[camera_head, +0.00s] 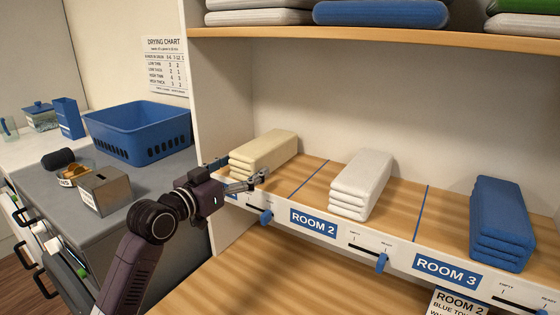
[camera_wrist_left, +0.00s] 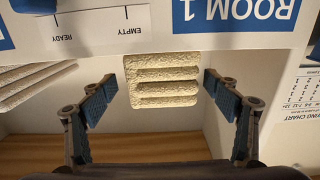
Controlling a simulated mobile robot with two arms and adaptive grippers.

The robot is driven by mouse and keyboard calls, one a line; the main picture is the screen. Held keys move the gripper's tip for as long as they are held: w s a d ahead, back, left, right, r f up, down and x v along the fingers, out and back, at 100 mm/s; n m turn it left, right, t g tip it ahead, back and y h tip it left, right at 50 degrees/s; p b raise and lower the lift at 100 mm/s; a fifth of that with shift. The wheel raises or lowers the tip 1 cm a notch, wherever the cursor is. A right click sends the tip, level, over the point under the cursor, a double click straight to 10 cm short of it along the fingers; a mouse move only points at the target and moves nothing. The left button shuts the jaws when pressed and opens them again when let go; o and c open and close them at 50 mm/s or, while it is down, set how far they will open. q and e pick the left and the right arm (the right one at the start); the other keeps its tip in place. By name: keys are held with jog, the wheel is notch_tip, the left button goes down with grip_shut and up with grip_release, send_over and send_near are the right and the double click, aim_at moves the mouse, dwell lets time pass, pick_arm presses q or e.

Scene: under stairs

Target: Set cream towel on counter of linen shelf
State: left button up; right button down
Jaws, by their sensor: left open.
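The cream towel (camera_head: 268,150), a folded stack, lies in the leftmost bay of the shelf ledge. In the left wrist view, which is upside down, its layered front end (camera_wrist_left: 163,80) shows between the fingers. My left gripper (camera_head: 246,172) is open and empty at the near end of the towel, its fingers spread to either side. In the head view the gripper hides part of the towel's lower front; contact cannot be told. The wooden counter (camera_head: 240,278) of the linen shelf lies below the ledge and is bare where it shows. My right gripper is not in view.
A white towel (camera_head: 362,182) and a blue towel (camera_head: 502,222) lie in the other bays. The labelled front strip (camera_head: 335,228) carries blue sliders. Above is a wooden shelf (camera_head: 400,42) with towels. At left, a blue basket (camera_head: 140,130) and metal box (camera_head: 106,190) stand on another surface.

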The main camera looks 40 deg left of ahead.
aim_at(260, 150)
pick_arm(q)
jog(key=shift+w, duration=0.45)
jog(key=shift+w+a+r, duration=0.1)
jog(key=shift+w+r, duration=0.1)
jog(key=shift+w, duration=0.15)
jog(key=shift+w+a+r+p, duration=0.25)
jog(key=shift+w+p, duration=0.15)
jog(key=shift+p, duration=0.15)
jog(key=shift+w+a+r+p, duration=0.1)
jog(key=shift+w+r+p, duration=0.1)
jog(key=shift+w+p, duration=0.25)
jog(key=w+p, duration=0.1)
jog(key=w, duration=0.1)
jog(key=w+p, duration=0.1)
jog(key=shift+w+a+r, duration=0.15)
jog(key=shift+w, duration=0.6)
jog(key=c, duration=1.2)
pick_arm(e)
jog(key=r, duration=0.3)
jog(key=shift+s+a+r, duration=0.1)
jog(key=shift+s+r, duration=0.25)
